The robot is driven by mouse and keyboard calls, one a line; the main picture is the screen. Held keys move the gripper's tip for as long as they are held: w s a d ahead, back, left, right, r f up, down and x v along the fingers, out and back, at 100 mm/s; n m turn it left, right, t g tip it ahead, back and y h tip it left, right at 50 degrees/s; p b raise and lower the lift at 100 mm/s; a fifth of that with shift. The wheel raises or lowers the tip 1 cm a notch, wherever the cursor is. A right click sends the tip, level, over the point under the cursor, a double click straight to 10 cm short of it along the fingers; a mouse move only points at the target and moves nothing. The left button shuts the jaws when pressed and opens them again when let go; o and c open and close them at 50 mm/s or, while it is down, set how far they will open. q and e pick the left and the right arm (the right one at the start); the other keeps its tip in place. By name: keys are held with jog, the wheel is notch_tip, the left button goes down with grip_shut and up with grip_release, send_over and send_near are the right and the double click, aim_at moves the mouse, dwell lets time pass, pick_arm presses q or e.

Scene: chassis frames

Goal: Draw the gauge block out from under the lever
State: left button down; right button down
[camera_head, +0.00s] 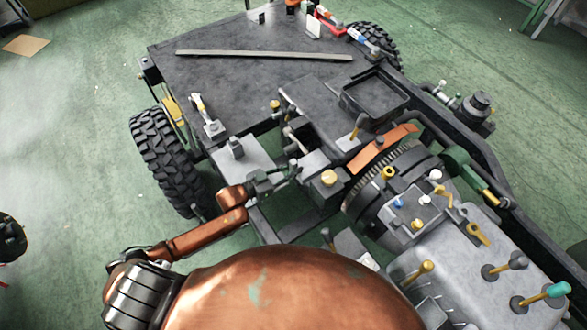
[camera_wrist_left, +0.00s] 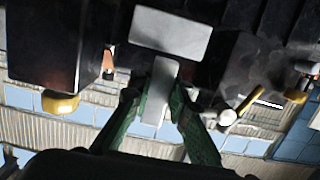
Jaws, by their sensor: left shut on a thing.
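The bar runs between the fingers. Its far end lies close to a wider pale plate (camera_wrist_left: 172,32); I cannot tell whether they touch. In the head view the held bar is too small to make out. I cannot tell which part is the lever. My right gripper is not in view.
A grey housing with several levers and knobs (camera_head: 450,255) and a toothed ring (camera_head: 372,180) stand to the right. A flat grey deck (camera_head: 230,85) with a long bar (camera_head: 265,56) and an open tray (camera_head: 345,100) lies behind. A tyre (camera_head: 165,160) is left.

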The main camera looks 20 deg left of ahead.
aim_at(292, 162)
pick_arm(q)
jog(key=shift+r+p, duration=1.35)
jog(key=shift+r, duration=0.35)
jog(key=shift+r+p, duration=0.55)
jog(key=shift+r, duration=0.05)
jog(key=shift+f, duration=0.1)
